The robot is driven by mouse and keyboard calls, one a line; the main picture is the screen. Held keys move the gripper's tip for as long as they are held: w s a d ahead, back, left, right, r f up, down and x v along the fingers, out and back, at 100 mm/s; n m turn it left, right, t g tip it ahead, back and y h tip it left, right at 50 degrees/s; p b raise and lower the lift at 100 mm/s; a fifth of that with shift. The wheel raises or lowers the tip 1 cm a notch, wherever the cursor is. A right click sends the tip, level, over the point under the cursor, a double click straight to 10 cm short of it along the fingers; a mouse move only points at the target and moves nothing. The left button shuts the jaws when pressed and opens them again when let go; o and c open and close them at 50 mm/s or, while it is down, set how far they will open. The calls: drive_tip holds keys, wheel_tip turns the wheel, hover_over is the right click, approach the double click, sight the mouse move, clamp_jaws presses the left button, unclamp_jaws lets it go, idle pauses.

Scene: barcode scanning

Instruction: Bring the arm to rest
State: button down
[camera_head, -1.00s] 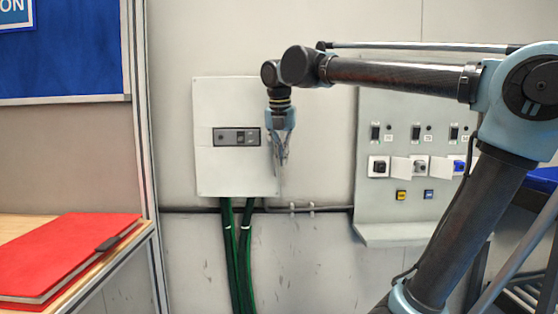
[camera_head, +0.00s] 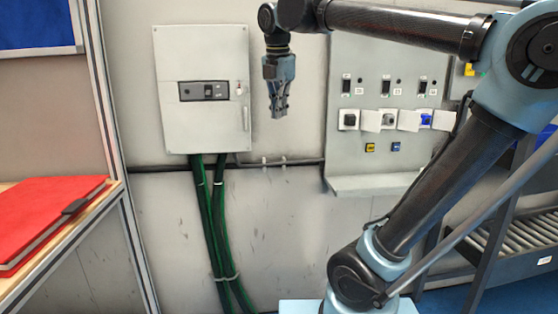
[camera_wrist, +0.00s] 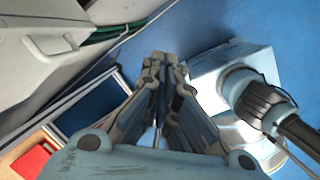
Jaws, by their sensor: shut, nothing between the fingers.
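My gripper (camera_head: 278,112) hangs downward from my raised arm in the head view, in front of the wall between the grey switch box and the socket panel. Its fingers are together and nothing is between them. In the wrist view my gripper (camera_wrist: 160,62) points down towards the blue floor (camera_wrist: 225,30), with its fingertips close together. It touches nothing that I can see.
A grey switch box (camera_head: 205,130) with green cables (camera_head: 212,220) is on the wall. A socket panel (camera_head: 350,165) with a ledge stands right of it. A red folder (camera_head: 40,215) lies on a wooden table at left. A roller conveyor (camera_head: 515,235) is at right.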

drive_tip(key=s+d+f+m, duration=0.4)
drive_tip(key=d+f+m, duration=0.2)
drive_tip(key=f+m, duration=0.3)
drive_tip(key=s+d+f+m, duration=0.4)
drive_tip(key=d+f+m, duration=0.3)
drive_tip(key=f, duration=0.8)
drive_tip(key=s+d+f+m, duration=0.4)
drive_tip(key=d+f+m, duration=0.3)
drive_tip(key=f+m, duration=0.4)
wheel_tip(320, 180, down, 2)
drive_tip(key=shift+s+f+m, duration=0.1)
drive_tip(key=shift+s+m, duration=0.2)
drive_tip(key=shift+w+f, duration=0.2)
drive_tip(key=shift+w, duration=0.25)
